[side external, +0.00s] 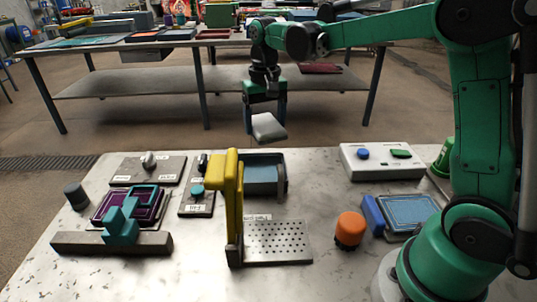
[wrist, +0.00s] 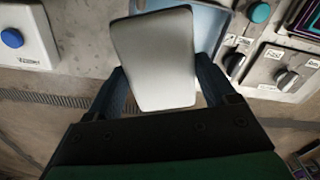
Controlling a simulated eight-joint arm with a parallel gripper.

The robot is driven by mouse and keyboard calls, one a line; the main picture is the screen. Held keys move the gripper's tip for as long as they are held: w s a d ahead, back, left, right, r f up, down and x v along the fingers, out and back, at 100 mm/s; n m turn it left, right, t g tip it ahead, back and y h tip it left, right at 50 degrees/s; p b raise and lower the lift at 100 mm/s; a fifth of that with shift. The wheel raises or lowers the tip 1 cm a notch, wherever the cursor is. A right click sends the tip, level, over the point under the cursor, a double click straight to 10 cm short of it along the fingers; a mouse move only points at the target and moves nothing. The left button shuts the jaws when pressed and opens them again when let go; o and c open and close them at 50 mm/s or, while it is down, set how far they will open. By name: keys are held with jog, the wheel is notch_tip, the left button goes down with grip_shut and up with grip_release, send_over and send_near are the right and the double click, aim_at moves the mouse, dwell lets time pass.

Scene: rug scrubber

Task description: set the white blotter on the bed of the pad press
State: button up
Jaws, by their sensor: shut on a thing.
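The white blotter (side external: 269,128) is a pale flat pad with rounded corners. My gripper (side external: 266,108) is shut on it and holds it tilted in the air, above and behind the far edge of the metal table. In the wrist view the blotter (wrist: 154,50) sits between my two dark fingers and hides part of what is beyond. The pad press seems to be the yellow upright and arm (side external: 235,195) with a perforated metal bed (side external: 279,243) at its foot. The bed is bare, nearer the camera than the blotter.
A blue-lined basin (side external: 264,174) stands behind the bed, close to the yellow arm. An orange knob (side external: 350,229), a blue tray (side external: 410,212) and a white button box (side external: 382,161) are right.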

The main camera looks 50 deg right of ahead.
jog(key=s+r+n, duration=0.1)
jog(key=s+d+r+n, duration=0.1)
jog(key=n, duration=0.1)
jog(key=s+r+n, duration=0.1)
jog(key=r, duration=0.1)
jog(key=shift+s+d+r, duration=0.1)
jog(key=shift+d, duration=0.25)
jog(key=shift+s+a+r+n, duration=0.15)
jog(key=shift+s+n, duration=0.1)
jog(key=shift+n, duration=0.35)
jog(key=s+a+f+n, duration=0.1)
jog(key=s+a+f, duration=0.1)
jog(key=a+f, duration=0.25)
jog(key=n, duration=0.6)
send_near(276, 239)
jog(key=shift+w+d, duration=0.1)
jog(key=shift+d, duration=0.5)
jog(key=shift+a+f+n, duration=0.1)
jog(key=shift+a+n, duration=0.4)
jog(key=shift+n, duration=0.4)
jog(key=shift+f, duration=2.7)
jog(key=shift+f, duration=0.55)
